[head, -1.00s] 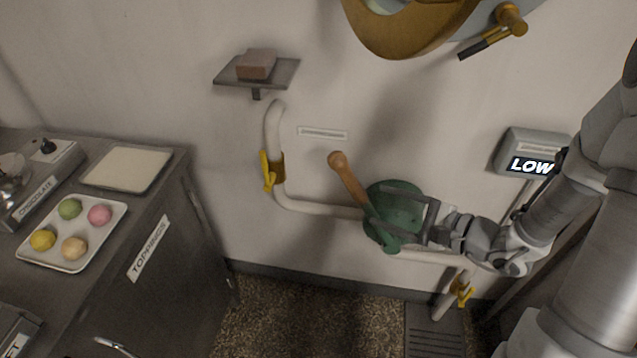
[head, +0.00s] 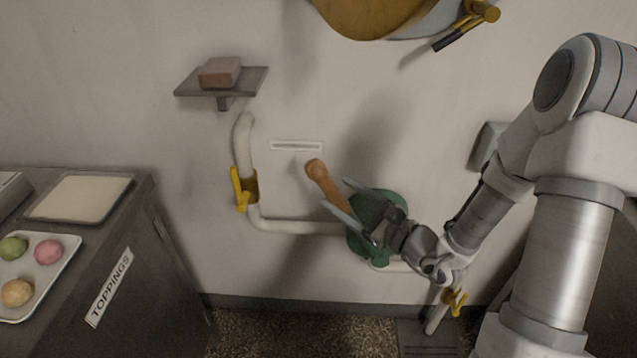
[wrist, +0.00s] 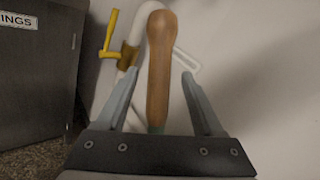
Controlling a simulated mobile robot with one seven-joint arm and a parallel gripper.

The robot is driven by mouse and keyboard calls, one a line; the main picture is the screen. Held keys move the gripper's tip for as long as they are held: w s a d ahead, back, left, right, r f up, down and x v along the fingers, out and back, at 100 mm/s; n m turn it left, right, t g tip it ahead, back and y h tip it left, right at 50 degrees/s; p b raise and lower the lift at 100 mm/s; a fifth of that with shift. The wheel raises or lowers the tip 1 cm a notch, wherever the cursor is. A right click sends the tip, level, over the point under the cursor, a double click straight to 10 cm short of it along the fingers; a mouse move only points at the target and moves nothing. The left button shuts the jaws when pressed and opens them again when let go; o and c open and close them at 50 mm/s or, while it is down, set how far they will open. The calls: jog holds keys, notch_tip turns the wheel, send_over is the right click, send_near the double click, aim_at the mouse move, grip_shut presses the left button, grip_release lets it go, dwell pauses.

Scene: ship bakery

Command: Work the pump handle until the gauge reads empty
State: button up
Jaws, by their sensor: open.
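The pump is a green body (head: 378,208) on a white wall pipe, with a wooden handle (head: 325,181) slanting up and to the left. In the wrist view the handle (wrist: 162,60) stands between the two fingers of my gripper (wrist: 159,73), with a gap on each side. In the head view my gripper (head: 337,194) is open at the lower part of the handle, in front of the pump. The gauge (head: 485,147) on the wall at right is mostly hidden behind my arm, and its reading cannot be seen.
Yellow valve levers sit on the pipe at left (head: 240,190) and lower right (head: 457,302). A small shelf (head: 250,84) holds a brick-like block (head: 219,72). A toppings counter (head: 150,215) stands at left.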

aim_at(319, 182)
jog(key=x, duration=0.7)
grip_shut()
dwell(1.3)
